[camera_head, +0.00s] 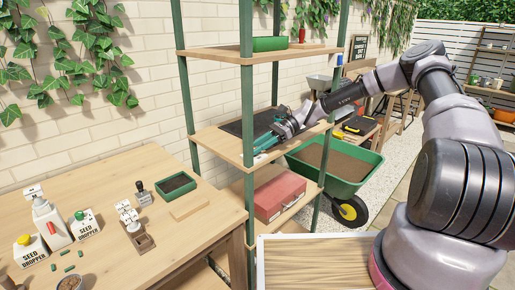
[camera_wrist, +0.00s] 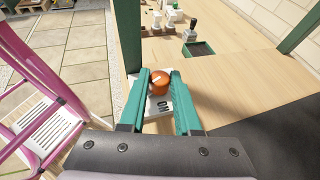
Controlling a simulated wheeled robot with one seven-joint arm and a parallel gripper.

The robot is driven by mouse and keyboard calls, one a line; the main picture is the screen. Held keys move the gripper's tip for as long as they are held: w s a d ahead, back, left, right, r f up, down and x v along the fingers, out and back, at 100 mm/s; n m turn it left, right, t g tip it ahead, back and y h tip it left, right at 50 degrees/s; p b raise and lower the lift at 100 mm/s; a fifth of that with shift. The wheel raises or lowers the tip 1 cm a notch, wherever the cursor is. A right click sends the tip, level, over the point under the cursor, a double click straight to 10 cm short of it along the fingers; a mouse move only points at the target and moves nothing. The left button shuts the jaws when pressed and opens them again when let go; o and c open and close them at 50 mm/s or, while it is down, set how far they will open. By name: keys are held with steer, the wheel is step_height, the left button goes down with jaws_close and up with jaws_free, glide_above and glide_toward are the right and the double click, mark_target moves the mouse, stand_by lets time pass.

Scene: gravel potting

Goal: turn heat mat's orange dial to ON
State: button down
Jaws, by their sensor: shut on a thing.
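The orange dial (camera_wrist: 160,84) sits on a white control box (camera_wrist: 153,113) between my fingertips in the wrist view. Dark lettering, apparently ON, shows on the box just below the dial. A pale mark shows on the dial, but I cannot tell exactly where it points. My gripper (camera_wrist: 160,75) has teal fingers, one on each side of the dial, and is shut on it. The black heat mat (camera_wrist: 268,138) lies on the wooden shelf to the right. In the head view my gripper (camera_head: 266,142) is at the middle shelf, beside the mat (camera_head: 238,127); the dial is hidden there.
Green shelf posts (camera_head: 247,100) stand close to my arm. A red toolbox (camera_head: 280,194) is on the shelf below, and a green tray (camera_head: 269,44) is above. A wooden table (camera_head: 105,175) with bottles stands left. A pink frame (camera_wrist: 40,110) shows left in the wrist view.

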steer(key=n+g+h, duration=0.1)
steer(key=n, duration=0.1)
steer(key=n+g+h, duration=0.4)
steer(key=shift+w+a, duration=0.4)
steer(key=n+h, duration=0.2)
steer(key=n+g+h, duration=0.1)
steer(key=n+h, duration=0.1)
steer(key=n+g+h, duration=0.1)
steer(key=n+h, duration=0.1)
steer(key=h, duration=0.1)
steer(key=shift+a+n, duration=0.25)
steer(key=shift+n, duration=0.05)
steer(key=shift+g, duration=0.3)
steer(key=c, duration=0.9)
jaws_free()
steer(key=shift+d, duration=0.1)
